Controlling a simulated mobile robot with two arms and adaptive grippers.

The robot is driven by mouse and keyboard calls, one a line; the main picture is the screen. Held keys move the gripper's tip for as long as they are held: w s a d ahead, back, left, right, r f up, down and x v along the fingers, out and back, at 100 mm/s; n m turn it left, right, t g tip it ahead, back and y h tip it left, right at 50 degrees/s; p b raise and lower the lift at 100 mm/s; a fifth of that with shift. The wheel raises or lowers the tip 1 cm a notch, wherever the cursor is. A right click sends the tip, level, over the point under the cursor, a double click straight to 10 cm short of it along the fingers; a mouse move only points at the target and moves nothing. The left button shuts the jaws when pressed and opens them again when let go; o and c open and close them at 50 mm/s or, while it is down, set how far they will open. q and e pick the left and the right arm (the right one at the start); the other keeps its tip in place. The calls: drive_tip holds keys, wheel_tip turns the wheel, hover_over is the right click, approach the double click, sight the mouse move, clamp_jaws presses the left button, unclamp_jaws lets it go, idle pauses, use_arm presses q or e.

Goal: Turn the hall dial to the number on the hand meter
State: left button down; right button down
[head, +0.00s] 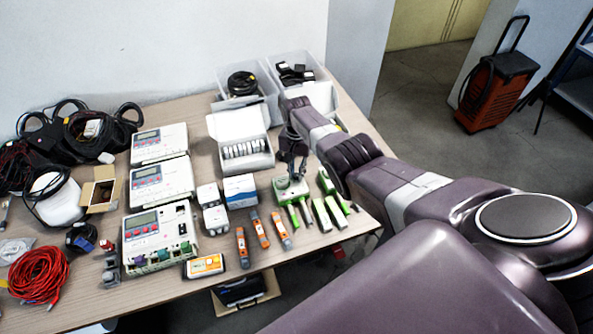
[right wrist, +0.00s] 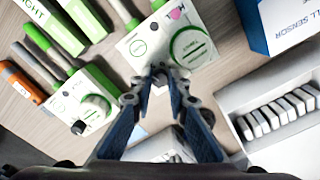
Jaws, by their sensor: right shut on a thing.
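The hall sensor box (right wrist: 142,48), white and green with printed lettering, lies under my right gripper (right wrist: 162,74) in the right wrist view. A large round white part with a green mark (right wrist: 190,45) shows on its face. The fingertips are together at the box's lower edge, apparently on its small dark dial, which they mostly hide. In the head view the same gripper (head: 291,165) reaches down to the box (head: 289,186). An orange and white handheld device (head: 204,266), probably the hand meter, lies at the table's front edge; its number is unreadable. My left gripper is not in view.
A similar white and green box with a dark knob (right wrist: 78,127) stands beside it. An open white case (head: 245,160) of light blocks is behind. Several orange pens (head: 259,228) and green-white items (head: 322,215) lie close by. Three meter units (head: 160,234) stand left.

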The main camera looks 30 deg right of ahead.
sight(296, 175)
drive_tip(key=m, duration=0.3)
drive_tip(key=shift+r+m, duration=0.1)
drive_tip(key=shift+m, duration=0.3)
drive_tip(key=m, duration=0.3)
drive_tip(key=shift+m, duration=0.3)
drive_tip(key=m, duration=0.6)
drive_tip(key=shift+m+p, duration=0.3)
drive_tip(key=c, duration=1.8)
unclamp_jaws()
drive_tip(key=shift+c, duration=0.2)
wheel_tip(296, 175, up, 12)
